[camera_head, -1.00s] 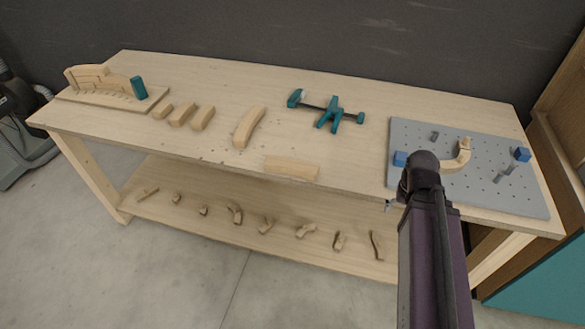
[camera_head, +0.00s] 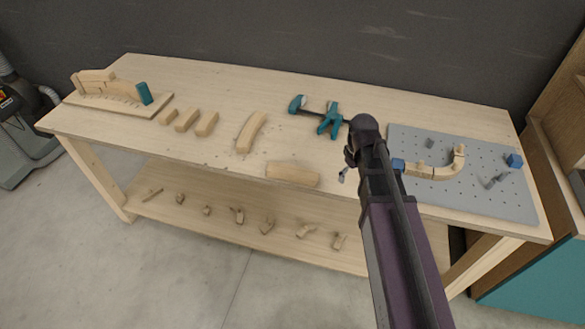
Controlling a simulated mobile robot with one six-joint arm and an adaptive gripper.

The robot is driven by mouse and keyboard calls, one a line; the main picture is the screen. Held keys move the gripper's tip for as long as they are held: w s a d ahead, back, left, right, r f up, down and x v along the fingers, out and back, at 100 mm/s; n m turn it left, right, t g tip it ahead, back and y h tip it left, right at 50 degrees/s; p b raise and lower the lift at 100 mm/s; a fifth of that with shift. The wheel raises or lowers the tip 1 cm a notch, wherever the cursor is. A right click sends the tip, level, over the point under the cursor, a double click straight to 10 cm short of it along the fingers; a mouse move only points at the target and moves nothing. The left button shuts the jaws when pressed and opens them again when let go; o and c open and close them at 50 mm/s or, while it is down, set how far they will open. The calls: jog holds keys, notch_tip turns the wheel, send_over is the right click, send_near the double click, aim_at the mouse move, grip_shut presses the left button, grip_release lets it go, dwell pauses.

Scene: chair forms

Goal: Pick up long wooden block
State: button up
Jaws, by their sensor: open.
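A long, straight wooden block (camera_head: 292,174) lies flat near the front edge of the workbench, left of my arm.
A teal clamp (camera_head: 322,117) lies behind the straight block. Several short blocks (camera_head: 186,120) and a wooden form (camera_head: 120,100) are on the left. Scraps lie on the lower shelf (camera_head: 220,205).

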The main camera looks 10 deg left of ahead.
aim_at(292, 170)
jog(key=w+a+r+n+p, duration=0.1)
jog(key=a+r+n+p, duration=0.1)
jog(key=a, duration=0.7)
jog(key=w+a+r+n+p, duration=0.2)
jog(key=a+r+n+p, duration=0.1)
jog(key=a+n, duration=0.4)
jog(key=a+r, duration=0.1)
jog(key=a, duration=0.2)
jog(key=shift+w, duration=0.15)
notch_tip(292, 170, down, 8)
jog(key=b, duration=0.8)
jog(key=shift+f, duration=0.25)
jog(key=shift+f+b, duration=0.1)
jog(key=shift+b, duration=0.2)
jog(key=shift+a+f+b, duration=0.15)
jog(key=shift+f+b, duration=1.1)
jog(key=shift+a+f+b, duration=0.1)
jog(key=shift+f+b, duration=1.1)
jog(key=shift+f, duration=0.05)
